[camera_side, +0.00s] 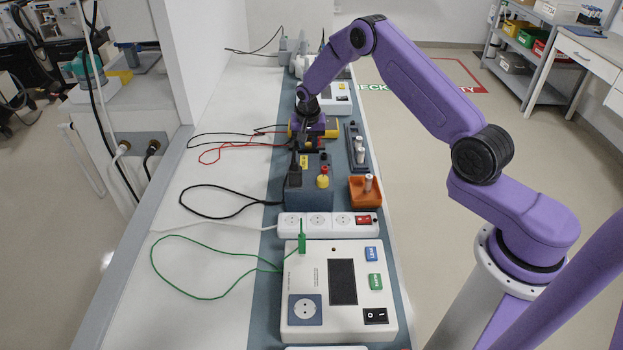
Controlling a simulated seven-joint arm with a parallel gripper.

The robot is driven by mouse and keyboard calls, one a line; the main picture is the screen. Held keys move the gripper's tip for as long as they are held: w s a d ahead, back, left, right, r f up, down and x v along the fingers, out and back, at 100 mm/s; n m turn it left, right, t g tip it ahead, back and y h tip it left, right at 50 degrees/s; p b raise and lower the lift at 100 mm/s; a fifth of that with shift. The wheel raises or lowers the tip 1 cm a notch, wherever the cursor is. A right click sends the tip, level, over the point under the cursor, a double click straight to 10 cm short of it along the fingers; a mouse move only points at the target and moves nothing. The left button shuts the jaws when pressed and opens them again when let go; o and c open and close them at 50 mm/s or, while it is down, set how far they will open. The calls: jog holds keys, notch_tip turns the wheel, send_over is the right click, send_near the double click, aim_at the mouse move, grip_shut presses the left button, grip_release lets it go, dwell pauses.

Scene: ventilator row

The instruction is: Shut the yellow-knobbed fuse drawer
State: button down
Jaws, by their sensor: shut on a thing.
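My gripper (309,142) points down at the far end of the blue-grey box (309,194), in the middle of the bench row. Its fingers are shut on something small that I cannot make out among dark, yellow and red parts. A yellow knob (323,181) with a red part above it stands on the near right of this box, apart from my gripper. I cannot tell whether this knob belongs to the fuse drawer. No drawer front or gap shows clearly from here.
A black plug (295,170) stands on the box's left. A white socket strip (318,222) and a white device (337,292) are nearer. Loose cables lie left; that side has free bench.

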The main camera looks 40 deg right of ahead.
jog(key=shift+s+a, duration=0.7)
jog(key=shift+a, duration=0.15)
jog(key=c, duration=1)
grip_release()
jog(key=shift+s, duration=0.1)
notch_tip(320, 180, up, 6)
jog(key=shift+d, duration=0.1)
